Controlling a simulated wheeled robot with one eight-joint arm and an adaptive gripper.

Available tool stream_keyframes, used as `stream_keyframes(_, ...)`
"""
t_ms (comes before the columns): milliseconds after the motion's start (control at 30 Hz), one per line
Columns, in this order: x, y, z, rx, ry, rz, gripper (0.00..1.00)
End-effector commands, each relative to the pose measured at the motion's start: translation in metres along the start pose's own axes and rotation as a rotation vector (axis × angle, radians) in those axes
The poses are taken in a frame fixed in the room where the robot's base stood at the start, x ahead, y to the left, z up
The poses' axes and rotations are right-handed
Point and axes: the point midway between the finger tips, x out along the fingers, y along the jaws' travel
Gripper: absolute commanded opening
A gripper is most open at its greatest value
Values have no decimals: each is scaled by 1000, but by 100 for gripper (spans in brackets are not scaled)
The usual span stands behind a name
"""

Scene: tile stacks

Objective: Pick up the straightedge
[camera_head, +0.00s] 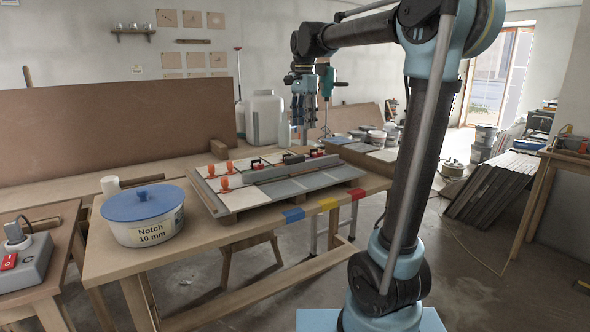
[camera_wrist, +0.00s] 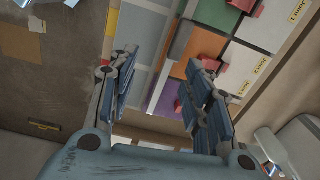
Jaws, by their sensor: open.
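A long grey bar that looks like the straightedge (camera_head: 290,170) lies across a tiled board (camera_head: 237,199) on the wooden table. Black-and-red clamps or handles sit close along its far side. My gripper (camera_head: 303,122) hangs above the far side of the board, pointing down, apart from the bar. In the wrist view, my gripper's two blue-grey fingers (camera_wrist: 163,75) are spread with nothing between them. Tiles in several colours show below them. A pale strip between the grey tiles and the coloured ones may be the bar, but I cannot tell for sure.
A white tub with a blue lid (camera_head: 142,215), labelled "Notch 10 mm", stands left of the board. Orange knobs (camera_head: 224,183) rise from the board's left part. A white canister (camera_head: 264,118) stands behind. Blue, yellow and red tape (camera_head: 328,204) marks the table's front edge.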

Motion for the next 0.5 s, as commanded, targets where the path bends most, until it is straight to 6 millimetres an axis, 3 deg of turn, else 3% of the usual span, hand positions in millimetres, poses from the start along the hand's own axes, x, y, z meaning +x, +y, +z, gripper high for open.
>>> stream_keyframes(100, -9, -25, 4, 51, -3, 11, 45)
stream_keyframes(267, -13, -38, 7, 86, -5, 17, 45)
stream_keyframes(500, 15, -38, 7, 91, -5, 17, 45)
